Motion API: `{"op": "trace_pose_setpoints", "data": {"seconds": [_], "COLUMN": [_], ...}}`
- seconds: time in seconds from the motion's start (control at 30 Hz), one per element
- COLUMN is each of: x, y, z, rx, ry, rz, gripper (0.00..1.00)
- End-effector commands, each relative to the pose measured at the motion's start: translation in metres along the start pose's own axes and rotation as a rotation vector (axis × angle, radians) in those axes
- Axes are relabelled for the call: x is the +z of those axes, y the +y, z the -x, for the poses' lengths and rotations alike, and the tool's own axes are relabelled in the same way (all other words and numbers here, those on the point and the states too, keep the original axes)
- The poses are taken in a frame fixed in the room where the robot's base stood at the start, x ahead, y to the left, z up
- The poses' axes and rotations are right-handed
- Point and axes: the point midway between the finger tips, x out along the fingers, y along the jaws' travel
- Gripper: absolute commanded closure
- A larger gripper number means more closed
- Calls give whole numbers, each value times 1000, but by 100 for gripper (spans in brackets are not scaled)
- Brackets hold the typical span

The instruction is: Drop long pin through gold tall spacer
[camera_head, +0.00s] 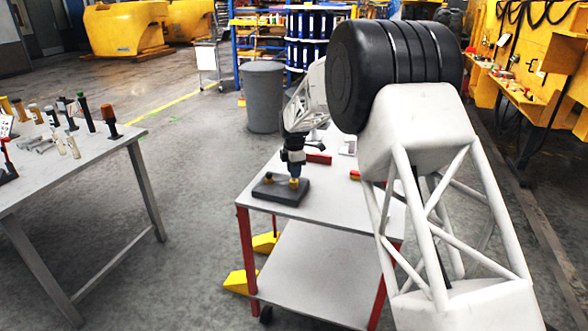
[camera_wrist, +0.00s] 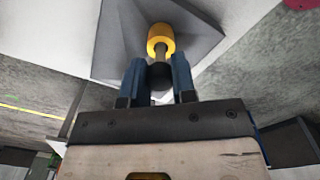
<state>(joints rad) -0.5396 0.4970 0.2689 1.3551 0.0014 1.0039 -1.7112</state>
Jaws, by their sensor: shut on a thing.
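My gripper (camera_head: 294,165) points down over a dark base plate (camera_head: 278,194) on the white cart. In the wrist view its two blue fingers (camera_wrist: 158,68) are shut on the dark long pin (camera_wrist: 160,78). The pin's grey shaft runs from between the fingers towards a gold spacer (camera_wrist: 160,33) on the plate. The shaft overlaps the spacer's opening in this view; I cannot tell whether its tip is inside. In the head view a gold piece (camera_head: 294,184) shows right below my fingers, and a smaller gold piece (camera_head: 268,176) is at the plate's left.
The white cart (camera_head: 310,215) has a red item (camera_head: 318,158) behind the plate. A table (camera_head: 70,165) at the left holds several pins and fittings. A grey bin (camera_head: 263,100) stands behind the cart. Bare cart top lies in front and right of the plate.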

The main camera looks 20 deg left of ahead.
Motion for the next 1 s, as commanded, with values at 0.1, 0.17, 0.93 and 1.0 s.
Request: {"op": "trace_pose_setpoints", "data": {"seconds": [0.1,0.17,0.93,1.0], "x": [0,0,0,0], "y": [0,0,0,0], "z": [-3,-4,-20,-21], "rx": [0,0,0,0], "ry": [0,0,0,0], "rz": [0,0,0,0], "gripper": [98,98,98,98]}}
